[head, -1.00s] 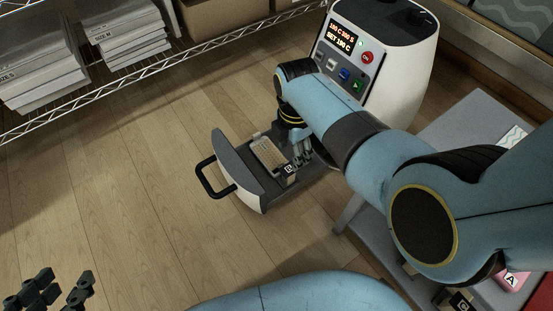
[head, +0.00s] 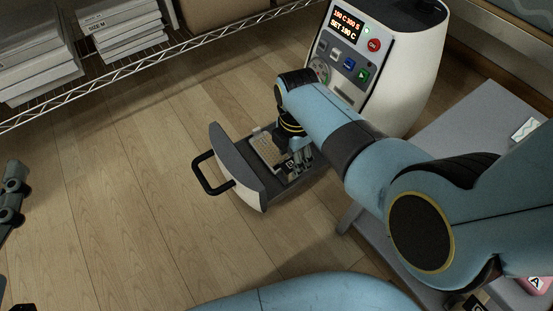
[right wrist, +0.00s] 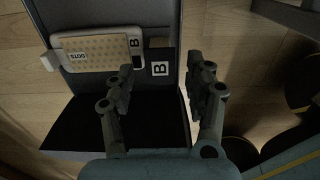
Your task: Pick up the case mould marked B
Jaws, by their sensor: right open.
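The case mould marked B (right wrist: 98,52) lies in the open press drawer. It has a pale dotted panel reading "DOTS" and a white rim with a B at one end; in the head view its dotted panel (head: 267,149) is partly hidden by my right arm. Part of my left gripper (head: 12,195) shows at the left edge.
The drawer front (head: 237,168) with its black handle stands pulled out from the white press (head: 385,70), which has a lit display. A grey table (head: 465,125) is at right, with a pink piece marked A (head: 536,284). A wire shelf (head: 150,52) holds boxes. Left floor is clear.

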